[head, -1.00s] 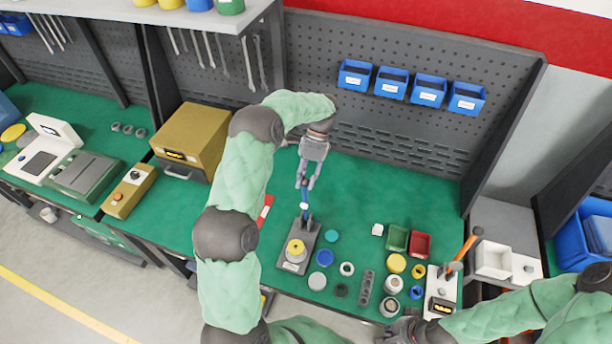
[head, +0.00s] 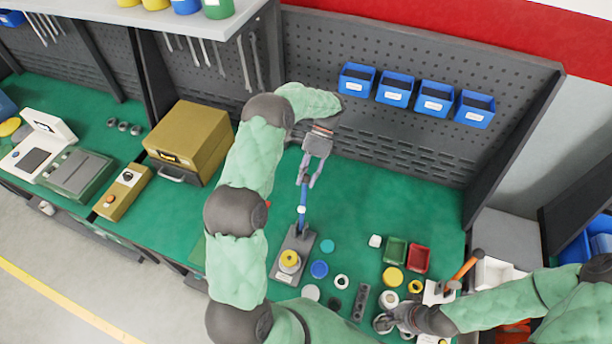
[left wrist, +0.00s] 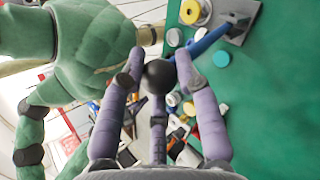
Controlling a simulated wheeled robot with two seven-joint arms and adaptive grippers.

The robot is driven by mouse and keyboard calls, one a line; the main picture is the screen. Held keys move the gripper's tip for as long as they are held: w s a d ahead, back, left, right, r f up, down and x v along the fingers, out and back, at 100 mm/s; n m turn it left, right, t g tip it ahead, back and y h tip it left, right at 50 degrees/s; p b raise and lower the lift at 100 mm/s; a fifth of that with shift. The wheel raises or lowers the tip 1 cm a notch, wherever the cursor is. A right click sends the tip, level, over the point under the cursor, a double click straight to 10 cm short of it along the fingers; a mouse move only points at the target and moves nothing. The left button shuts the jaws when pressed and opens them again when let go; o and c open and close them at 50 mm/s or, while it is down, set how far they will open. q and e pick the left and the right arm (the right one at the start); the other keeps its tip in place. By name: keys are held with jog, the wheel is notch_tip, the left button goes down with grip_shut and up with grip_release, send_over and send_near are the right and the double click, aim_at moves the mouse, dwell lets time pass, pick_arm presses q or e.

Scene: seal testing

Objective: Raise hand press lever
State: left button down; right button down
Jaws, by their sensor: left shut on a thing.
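The hand press (head: 291,256) stands on the green bench, a grey base plate with a yellow round part on it. Its blue lever (head: 302,214) reaches back from the base toward the pegboard. My left gripper (head: 305,178) is shut on the lever's far end. In the left wrist view, the lever's black ball knob (left wrist: 158,76) sits between the fingers, and the blue shaft (left wrist: 208,42) runs up to the press base (left wrist: 228,20). My right gripper (head: 386,322) is low over the bench's front right, near some round parts; its fingers are not clear.
Green (head: 396,250) and red (head: 419,258) bins, round caps and a grey holed strip (head: 360,302) lie right of the press. Blue bins hang on the pegboard (head: 380,140). A yellow box (head: 188,140) stands left. The green bench behind the press is mostly clear.

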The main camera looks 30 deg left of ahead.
pick_arm(q)
jog(key=shift+w+a, duration=0.15)
jog(key=shift+w, duration=0.2)
jog(key=c, duration=1.3)
grip_release()
jog(key=o, duration=0.4)
jog(key=shift+w+f, duration=0.15)
jog(key=shift+w, duration=0.1)
jog(key=v, duration=0.7)
jog(key=shift+w+r, duration=0.1)
jog(key=shift+r, duration=0.2)
